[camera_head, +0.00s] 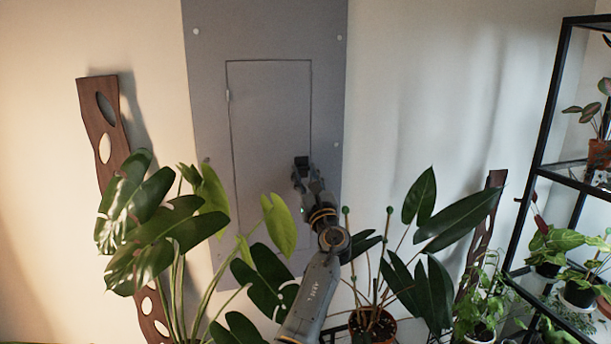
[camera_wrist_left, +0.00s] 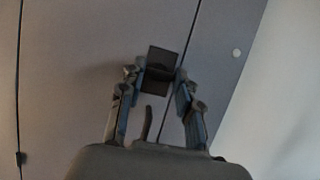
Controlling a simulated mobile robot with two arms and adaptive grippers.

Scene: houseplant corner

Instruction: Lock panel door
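The grey panel door (camera_head: 268,120) is flush in its larger grey panel (camera_head: 208,70) on the wall, with thin dark seams around it. In the left wrist view the door (camera_wrist_left: 80,60) fills the left and middle, and its seam runs beside a black latch (camera_wrist_left: 164,56). My left gripper (camera_head: 301,172) is at the door's right edge. In the wrist view its two fingers (camera_wrist_left: 160,80) flank the latch and appear to touch its sides. The latch's lower part is partly hidden between the fingers. My right gripper is not in view.
A large-leaved plant (camera_head: 150,225) stands left of my arm, and a potted plant (camera_head: 372,325) stands close to its right. A black shelf (camera_head: 548,110) with plants is at the far right. The wall right of the panel is clear higher up.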

